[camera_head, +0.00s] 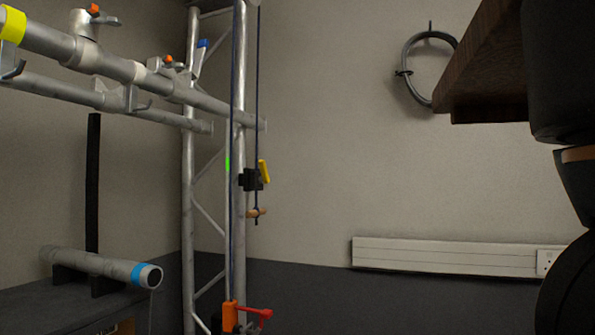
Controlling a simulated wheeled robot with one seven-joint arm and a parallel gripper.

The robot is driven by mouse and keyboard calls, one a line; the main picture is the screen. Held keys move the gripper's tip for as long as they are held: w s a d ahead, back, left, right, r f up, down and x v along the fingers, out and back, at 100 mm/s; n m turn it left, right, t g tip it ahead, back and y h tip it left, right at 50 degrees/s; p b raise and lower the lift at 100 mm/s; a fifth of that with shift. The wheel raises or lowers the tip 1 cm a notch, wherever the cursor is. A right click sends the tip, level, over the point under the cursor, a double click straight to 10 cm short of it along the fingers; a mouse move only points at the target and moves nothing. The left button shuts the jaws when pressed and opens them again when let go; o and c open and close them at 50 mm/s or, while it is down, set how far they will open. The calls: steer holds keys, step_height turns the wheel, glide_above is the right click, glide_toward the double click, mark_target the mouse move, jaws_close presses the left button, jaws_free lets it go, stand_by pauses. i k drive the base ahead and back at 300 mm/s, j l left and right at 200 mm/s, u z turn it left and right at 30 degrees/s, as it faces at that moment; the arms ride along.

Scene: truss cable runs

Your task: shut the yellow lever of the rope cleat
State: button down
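The rope cleat (249,180) is a small black block on the upright truss post, right of the middle of the post. Its yellow lever (264,171) sticks up on the right side of the block, tilted slightly from upright. A dark rope (257,110) hangs down by the cleat, with a wooden toggle (256,213) near its lower end. My gripper is not in view; only black and orange links of my arm show at the right edge, well apart from the cleat.
Below, an orange block (230,315) carries a red lever (256,312). Horizontal pipes (110,65) with clamps cross the upper left. A short pipe (105,264) rests on a dark bench at left. A brown wooden board (490,75) juts in at upper right. Space right of the cleat looks clear.

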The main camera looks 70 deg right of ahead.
mark_target(265, 178)
steer(key=l+z, duration=0.1)
steer(key=z, duration=0.3)
steer(key=l+z, duration=0.15)
steer(key=z, duration=0.25)
steer(key=l+z, duration=0.1)
steer(key=z, duration=0.35)
steer(key=k+l, duration=0.05)
